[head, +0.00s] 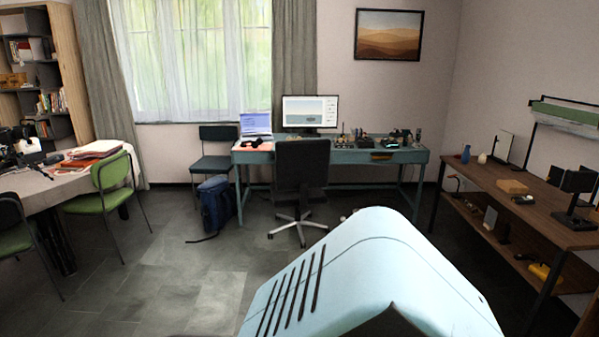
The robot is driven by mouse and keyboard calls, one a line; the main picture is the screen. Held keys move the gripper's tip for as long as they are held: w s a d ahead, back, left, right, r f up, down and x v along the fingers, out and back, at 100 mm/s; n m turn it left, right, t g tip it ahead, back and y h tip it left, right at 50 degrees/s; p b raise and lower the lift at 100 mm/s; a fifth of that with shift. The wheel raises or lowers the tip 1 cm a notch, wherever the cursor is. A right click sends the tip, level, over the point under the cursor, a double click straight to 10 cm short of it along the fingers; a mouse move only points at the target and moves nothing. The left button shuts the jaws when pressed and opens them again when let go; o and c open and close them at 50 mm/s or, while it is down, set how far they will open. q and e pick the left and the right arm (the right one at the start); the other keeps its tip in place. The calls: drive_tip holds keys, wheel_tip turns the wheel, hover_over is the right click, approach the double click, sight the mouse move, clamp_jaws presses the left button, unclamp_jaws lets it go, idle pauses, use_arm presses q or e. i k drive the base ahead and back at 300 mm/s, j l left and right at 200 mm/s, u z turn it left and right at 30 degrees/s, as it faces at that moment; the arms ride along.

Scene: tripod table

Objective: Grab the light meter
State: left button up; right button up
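I cannot make out a light meter for sure in the head view. Small items, too small to identify, stand on the right half of the blue desk (350,156) at the back. More small dark items lie on the left table (30,187) and the brown shelf table (480,173) at the right. A tripod cannot be told for certain. Neither of my grippers shows.
A black office chair (301,165) stands before the desk, with a blue backpack (216,203) left of it. A green chair (110,174) stands by the left table. Grey floor (185,270) is open at centre left. My pale blue body part fills the lower right.

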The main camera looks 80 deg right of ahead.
sight(529, 200)
drive_tip(key=z, duration=4)
drive_tip(key=i+j+z, duration=0.3)
drive_tip(key=i+j, duration=0.15)
drive_tip(key=i, duration=0.8)
drive_tip(key=i+j+z, duration=0.35)
drive_tip(key=i+j, duration=0.4)
drive_tip(key=i, duration=0.45)
drive_tip(key=i+j+z, duration=0.3)
drive_tip(key=i+j, duration=0.75)
